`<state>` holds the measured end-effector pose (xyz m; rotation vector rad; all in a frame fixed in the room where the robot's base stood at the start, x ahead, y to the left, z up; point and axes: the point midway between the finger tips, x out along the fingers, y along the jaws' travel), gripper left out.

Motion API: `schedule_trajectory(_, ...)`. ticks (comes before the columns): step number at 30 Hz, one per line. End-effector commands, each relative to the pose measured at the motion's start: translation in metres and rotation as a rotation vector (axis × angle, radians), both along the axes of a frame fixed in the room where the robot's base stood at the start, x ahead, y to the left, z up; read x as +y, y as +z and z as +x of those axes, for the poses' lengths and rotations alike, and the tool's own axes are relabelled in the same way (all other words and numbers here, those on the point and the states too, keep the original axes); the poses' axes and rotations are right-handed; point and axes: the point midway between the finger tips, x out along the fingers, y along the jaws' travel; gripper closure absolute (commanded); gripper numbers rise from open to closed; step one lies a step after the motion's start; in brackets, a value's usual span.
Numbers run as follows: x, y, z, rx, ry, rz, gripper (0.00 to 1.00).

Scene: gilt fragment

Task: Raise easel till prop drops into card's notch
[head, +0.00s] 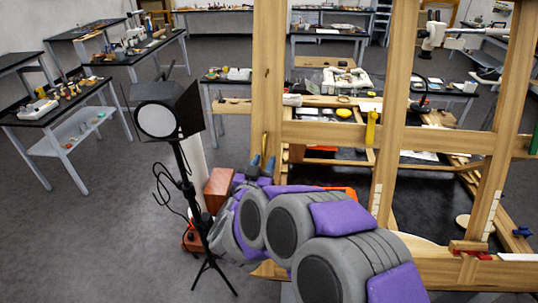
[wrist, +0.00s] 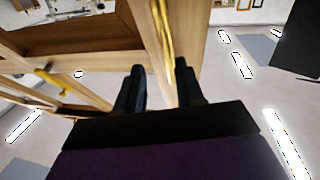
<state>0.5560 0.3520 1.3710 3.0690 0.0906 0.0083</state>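The wooden easel (head: 395,110) stands upright at the centre and right of the head view. Pale notched strips, perhaps the card, are fixed to its posts, one on the middle post (head: 376,198) and one further right (head: 492,212). I cannot clearly make out the prop. My gripper (head: 261,165) is by the lower left post. In the wrist view its two dark fingers (wrist: 159,75) are apart, and a wooden post with a gold strip (wrist: 163,35) shows between and beyond them. I cannot tell whether they touch it.
A black studio lamp (head: 158,118) on a tripod stands left of my arm. A reddish-brown box (head: 218,188) is close beside my gripper. A yellow clamp (head: 372,128) hangs on the easel's crossbar. Cluttered benches (head: 60,108) stand behind; grey floor at left is free.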

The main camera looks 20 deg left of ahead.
Motion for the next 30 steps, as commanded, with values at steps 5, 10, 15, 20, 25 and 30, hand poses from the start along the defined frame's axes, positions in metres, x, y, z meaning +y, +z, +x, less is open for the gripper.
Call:
schedule_trajectory(5, 0.002, -0.002, 0.028, 0.001, -0.006, -0.003, 0.60)
schedule_trajectory(10, -0.005, 0.001, 0.039, 0.001, -0.003, 0.003, 0.60)
schedule_trajectory(15, -0.009, 0.001, 0.040, 0.002, -0.002, 0.006, 0.60)
schedule_trajectory(20, -0.004, 0.001, 0.039, 0.001, -0.002, 0.003, 0.60)
schedule_trajectory(25, -0.001, 0.000, 0.038, 0.002, -0.002, 0.000, 0.76)
schedule_trajectory(30, -0.001, -0.001, 0.039, 0.002, -0.001, 0.000, 0.93)
